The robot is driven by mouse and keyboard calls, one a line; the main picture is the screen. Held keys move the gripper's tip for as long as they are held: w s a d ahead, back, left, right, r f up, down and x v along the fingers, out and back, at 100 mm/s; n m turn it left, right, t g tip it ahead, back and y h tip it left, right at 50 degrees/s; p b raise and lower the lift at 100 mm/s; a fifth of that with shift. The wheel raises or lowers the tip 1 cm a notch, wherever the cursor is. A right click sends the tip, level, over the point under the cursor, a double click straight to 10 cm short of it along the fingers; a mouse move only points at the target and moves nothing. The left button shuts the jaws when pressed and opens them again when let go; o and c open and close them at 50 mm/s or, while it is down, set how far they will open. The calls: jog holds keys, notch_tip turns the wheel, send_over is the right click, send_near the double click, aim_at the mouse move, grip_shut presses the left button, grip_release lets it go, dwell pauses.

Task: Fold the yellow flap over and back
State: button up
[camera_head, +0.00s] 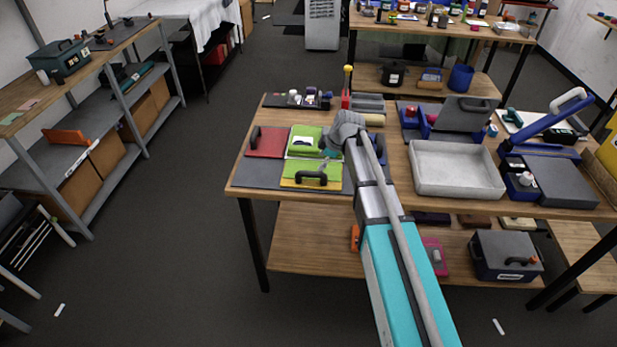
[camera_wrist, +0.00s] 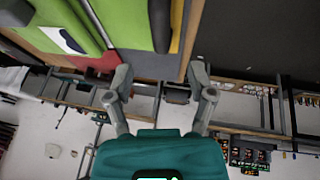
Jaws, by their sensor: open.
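The yellow flap (camera_head: 290,184) shows as a yellow strip along the front edge of a green panel (camera_head: 297,166) on the near table. A black bar handle (camera_head: 311,176) stands at that front edge. In the wrist view the yellow strip (camera_wrist: 177,25) lies beside the black handle (camera_wrist: 160,25), at the top. My gripper (camera_wrist: 160,74) is open and empty, with its fingers apart and clear of the handle. In the head view my wrist hangs over the right side of the green panel and hides part of it; the fingertips are hard to make out there.
A red panel (camera_head: 268,141) with a black handle lies to the left of the green one. Small bottles (camera_head: 310,97) and a red post (camera_head: 346,98) stand behind. A grey tray (camera_head: 450,180) is to the right of my arm. Grey mat (camera_head: 258,172) is bare at front left.

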aim_at(313, 172)
jog(key=shift+b+x, duration=3.4)
jog(key=shift+x, duration=0.7)
jog(key=shift+r, duration=0.1)
